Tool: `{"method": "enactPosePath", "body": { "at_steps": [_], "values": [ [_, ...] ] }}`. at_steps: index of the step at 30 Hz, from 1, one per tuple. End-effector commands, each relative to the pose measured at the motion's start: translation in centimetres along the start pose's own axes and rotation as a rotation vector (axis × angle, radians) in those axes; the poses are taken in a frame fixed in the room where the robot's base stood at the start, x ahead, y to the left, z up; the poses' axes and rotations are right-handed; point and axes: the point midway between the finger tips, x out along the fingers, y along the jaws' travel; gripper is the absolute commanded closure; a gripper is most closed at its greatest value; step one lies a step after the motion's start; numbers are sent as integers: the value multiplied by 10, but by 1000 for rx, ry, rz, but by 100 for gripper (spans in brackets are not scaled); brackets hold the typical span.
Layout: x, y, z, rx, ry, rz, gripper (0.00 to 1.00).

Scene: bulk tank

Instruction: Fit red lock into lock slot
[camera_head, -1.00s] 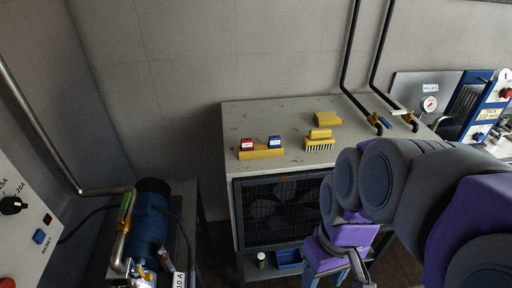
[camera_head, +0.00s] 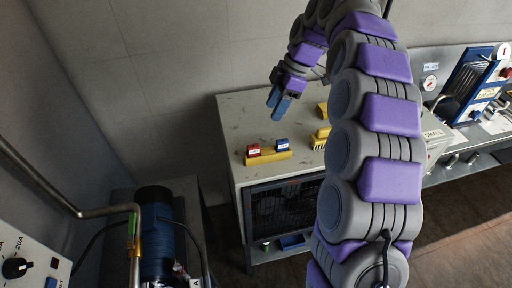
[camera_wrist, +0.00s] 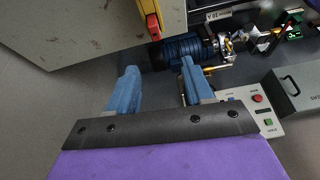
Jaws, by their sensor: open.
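The red lock (camera_head: 253,150) stands at the left end of a yellow holder (camera_head: 270,158) on top of the grey cabinet. A blue lock (camera_head: 281,144) stands at the holder's right end. My gripper (camera_head: 278,104) is open and empty above the cabinet, behind and above the locks in the head view. In the wrist view, my gripper's two blue fingers (camera_wrist: 156,74) are apart with nothing between them. The red lock (camera_wrist: 153,26) shows there at the top, on the yellow holder (camera_wrist: 148,6), beyond the fingertips. I cannot make out which opening is the lock slot.
A blue motor (camera_head: 157,230) with pipes stands at lower left beside a control panel (camera_head: 28,262). A bench with a gauge (camera_head: 430,83) is at right.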

Motion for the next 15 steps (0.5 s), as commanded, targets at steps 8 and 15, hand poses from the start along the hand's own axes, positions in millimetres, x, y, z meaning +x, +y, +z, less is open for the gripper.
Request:
{"method": "enactPosePath", "body": {
  "at_steps": [8,15],
  "values": [
    [2,10,16,-76,18,9,49],
    [40,8,19,-73,21,5,49]
  ]
}}
